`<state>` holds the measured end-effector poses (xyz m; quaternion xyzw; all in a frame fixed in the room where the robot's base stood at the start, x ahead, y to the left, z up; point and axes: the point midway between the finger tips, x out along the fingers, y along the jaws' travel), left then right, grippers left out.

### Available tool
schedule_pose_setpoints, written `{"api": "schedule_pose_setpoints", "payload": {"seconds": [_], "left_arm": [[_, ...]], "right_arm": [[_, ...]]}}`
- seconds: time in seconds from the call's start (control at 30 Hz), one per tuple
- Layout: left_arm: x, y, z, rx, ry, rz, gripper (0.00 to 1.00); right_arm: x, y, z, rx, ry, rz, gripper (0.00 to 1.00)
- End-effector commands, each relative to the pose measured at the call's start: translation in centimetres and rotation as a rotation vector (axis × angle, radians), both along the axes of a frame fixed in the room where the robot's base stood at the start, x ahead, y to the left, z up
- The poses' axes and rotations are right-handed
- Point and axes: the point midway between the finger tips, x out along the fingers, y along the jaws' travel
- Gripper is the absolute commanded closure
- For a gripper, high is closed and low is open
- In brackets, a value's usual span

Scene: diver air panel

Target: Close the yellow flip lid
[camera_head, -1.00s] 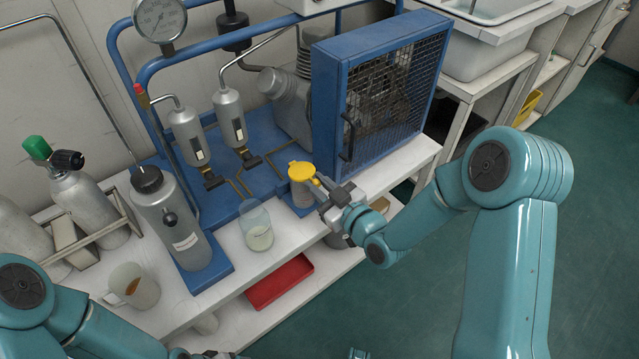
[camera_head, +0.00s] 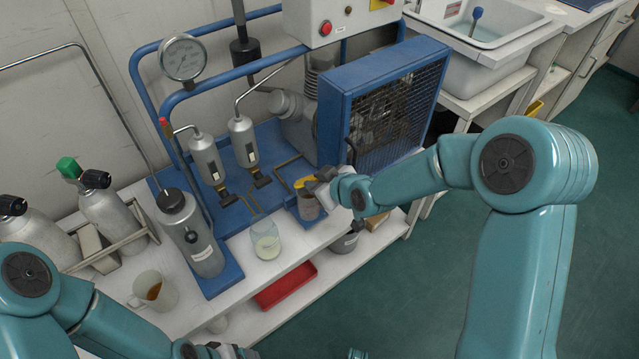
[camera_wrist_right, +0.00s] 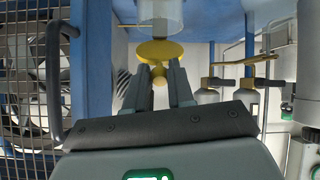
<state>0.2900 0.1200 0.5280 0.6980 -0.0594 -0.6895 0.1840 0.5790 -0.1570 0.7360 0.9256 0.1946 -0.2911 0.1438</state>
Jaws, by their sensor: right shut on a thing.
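The yellow flip lid (camera_head: 303,182) is at the top of a small jar (camera_head: 308,208) at the front edge of the blue panel base. The right gripper (camera_head: 318,187) comes in from the right and partly covers the lid. In the right wrist view, the yellow lid (camera_wrist_right: 160,50) shows edge-on as a thin disc, and the fingers of the right gripper (camera_wrist_right: 159,80) are shut on its small yellow tab. I cannot tell whether the lid sits flush on the rim. The left gripper (camera_head: 222,351) is cut off by the bottom edge; its fingers are not clear.
A glass beaker (camera_head: 265,240) stands left of the jar, near the shelf edge. A blue caged fan housing (camera_head: 335,110) stands close behind the right gripper. A grey bottle (camera_head: 190,235), a mug (camera_head: 153,290) and a red tray (camera_head: 285,286) are to the left and below.

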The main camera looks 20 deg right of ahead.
Motion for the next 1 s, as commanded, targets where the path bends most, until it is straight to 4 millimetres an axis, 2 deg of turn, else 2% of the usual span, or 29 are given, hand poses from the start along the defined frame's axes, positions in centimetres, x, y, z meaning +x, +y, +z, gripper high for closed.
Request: {"api": "schedule_pose_setpoints", "payload": {"seconds": [0.03, 0.5, 0.53, 0.6, 0.87, 1.0], "left_arm": [[0.0, 0.0, 0.02, 0.0, 0.0, 0.0, 0.24], [0.0, 0.0, 0.03, 0.0, 0.0, 0.0, 0.24], [0.0, 0.0, 0.03, 0.0, 0.0, 0.0, 0.24], [0.0, 0.0, 0.03, 0.0, 0.0, 0.0, 0.24], [0.0, 0.0, 0.02, 0.0, 0.0, 0.0, 0.24], [0.0, 0.0, 0.09, 0.0, 0.0, 0.0, 0.24]], "right_arm": [[0.42, 0.04, 0.62, -0.001, -0.019, -0.001, 1.0], [0.62, 0.05, 0.86, 0.0, -0.024, -0.001, 1.0], [0.62, 0.05, 0.86, 0.0, -0.024, -0.001, 0.75], [0.57, 0.05, 0.8, 0.0, -0.022, -0.001, 0.55], [0.41, 0.05, 0.58, -0.001, -0.014, -0.001, 0.55], [-0.31, -0.24, 1.15, 0.0, -0.013, -0.001, 0.55]]}}
